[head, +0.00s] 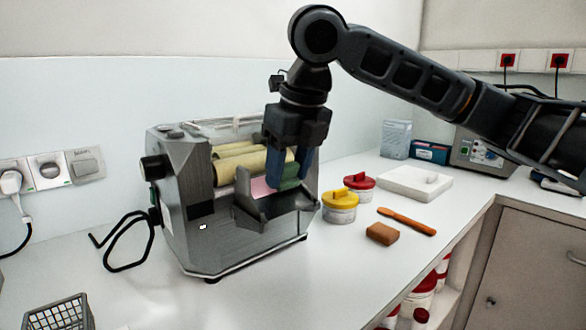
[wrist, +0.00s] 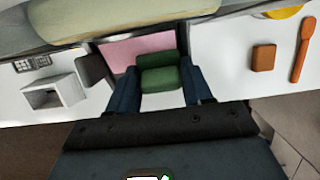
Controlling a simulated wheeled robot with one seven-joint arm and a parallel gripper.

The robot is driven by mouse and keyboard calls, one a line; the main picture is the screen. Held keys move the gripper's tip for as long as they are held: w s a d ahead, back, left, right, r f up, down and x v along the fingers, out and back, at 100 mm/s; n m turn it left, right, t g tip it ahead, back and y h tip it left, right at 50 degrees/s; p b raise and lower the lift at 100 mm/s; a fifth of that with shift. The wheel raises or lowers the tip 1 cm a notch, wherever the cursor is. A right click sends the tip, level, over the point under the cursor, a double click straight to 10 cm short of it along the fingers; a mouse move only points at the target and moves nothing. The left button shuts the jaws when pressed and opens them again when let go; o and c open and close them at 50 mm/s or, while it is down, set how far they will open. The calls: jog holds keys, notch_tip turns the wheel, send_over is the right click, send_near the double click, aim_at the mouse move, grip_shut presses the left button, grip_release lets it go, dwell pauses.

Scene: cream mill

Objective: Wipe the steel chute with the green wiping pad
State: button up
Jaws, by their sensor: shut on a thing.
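The green wiping pad (wrist: 160,75) is between the two blue fingers of my gripper (wrist: 162,92) in the wrist view. In the head view the pad (head: 288,176) shows beside the fingers of my gripper (head: 288,165), partly hidden by them. My gripper is shut on it. The steel chute (head: 283,207) juts from the front of the grey mill, below my fingertips. A pink patch (head: 262,188) shows on the chute; in the wrist view it lies just beyond the pad (wrist: 128,52). Whether the pad touches the chute I cannot tell.
The mill (head: 190,215) has cream rollers (head: 238,165) behind the chute.

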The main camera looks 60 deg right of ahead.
jog(key=shift+w+d+r+p, duration=0.15)
jog(key=shift+w+p, duration=0.1)
jog(key=shift+w, duration=0.15)
jog(key=shift+w+d+r+p, duration=0.1)
jog(key=shift+w+p, duration=0.1)
jog(key=shift+w, duration=0.2)
jog(key=shift+s+a+f, duration=0.15)
jog(key=shift+s+f, duration=0.15)
jog(key=shift+s, duration=0.05)
jog(key=shift+s+a+f+b, duration=0.15)
jog(key=shift+s+f, duration=0.05)
jog(key=shift+s, duration=0.4)
jog(key=shift+s+a+f+b, duration=0.1)
jog(key=shift+s+a+f, duration=0.15)
jog(key=shift+s, duration=0.4)
jog(key=shift+s+a+f+b, duration=0.1)
jog(key=shift+s+f+b, duration=0.1)
jog(key=shift+s, duration=0.4)
jog(key=shift+r, duration=0.15)
jog(key=w+p+v, duration=0.1)
jog(key=p+v, duration=0.5)
jog(key=v, duration=0.1)
jog(key=shift+r+p, duration=0.35)
jog(key=shift+r, duration=0.1)
jog(key=shift+s+d, duration=0.1)
jog(key=shift+s, duration=0.1)
